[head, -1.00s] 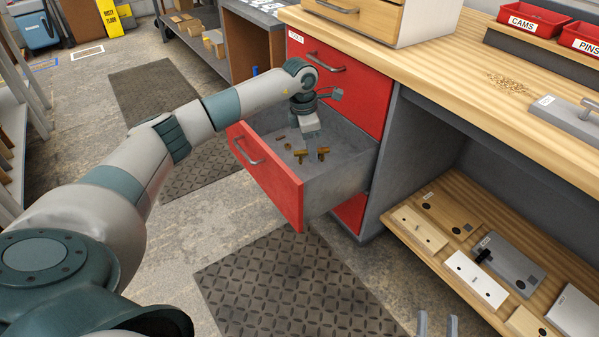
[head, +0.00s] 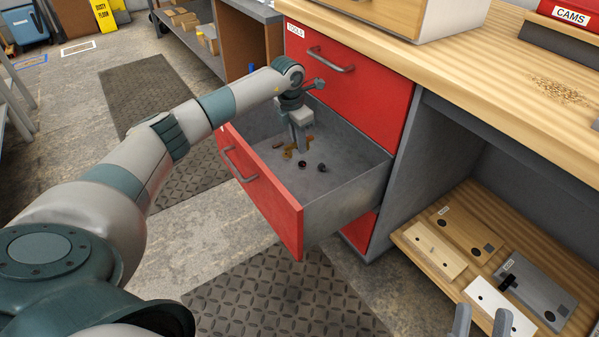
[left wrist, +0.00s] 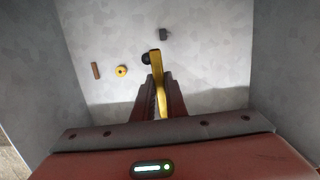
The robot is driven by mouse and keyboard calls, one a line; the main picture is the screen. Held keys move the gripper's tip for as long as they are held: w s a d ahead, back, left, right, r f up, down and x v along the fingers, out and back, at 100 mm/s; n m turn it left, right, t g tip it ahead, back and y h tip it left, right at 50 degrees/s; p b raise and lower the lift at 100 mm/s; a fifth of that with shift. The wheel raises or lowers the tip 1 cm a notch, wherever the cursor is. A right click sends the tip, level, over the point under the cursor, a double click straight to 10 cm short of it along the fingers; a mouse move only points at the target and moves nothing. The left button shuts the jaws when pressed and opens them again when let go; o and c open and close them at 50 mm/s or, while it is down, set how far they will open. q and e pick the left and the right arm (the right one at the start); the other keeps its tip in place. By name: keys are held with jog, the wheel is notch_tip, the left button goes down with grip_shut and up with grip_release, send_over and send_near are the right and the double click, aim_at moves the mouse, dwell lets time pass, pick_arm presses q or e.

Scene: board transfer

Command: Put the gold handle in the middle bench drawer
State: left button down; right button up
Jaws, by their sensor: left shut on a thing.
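The middle bench drawer (head: 262,193) has a red front and a grey inside and stands pulled open. My left gripper (head: 298,147) is down inside it, near its floor. In the left wrist view the left gripper (left wrist: 158,100) is shut on the gold handle (left wrist: 157,72), a long yellow piece standing out between the fingers. A dark knob (left wrist: 146,58) shows just beside the handle's far end. In the head view the gripper partly hides the handle. My right gripper (head: 482,322) shows two grey fingertips apart at the bottom edge, with nothing seen between them.
A gold ring (left wrist: 121,71), a brown cylinder (left wrist: 96,71) and a dark block (left wrist: 164,33) lie on the drawer floor. The closed red drawer (head: 350,85) is above. The shelf at right holds several plates (head: 435,248). A patterned mat (head: 285,305) lies below.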

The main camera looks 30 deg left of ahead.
pick_arm(q)
jog(key=shift+s+r, duration=0.1)
pick_arm(e)
jog(key=shift+s, duration=0.1)
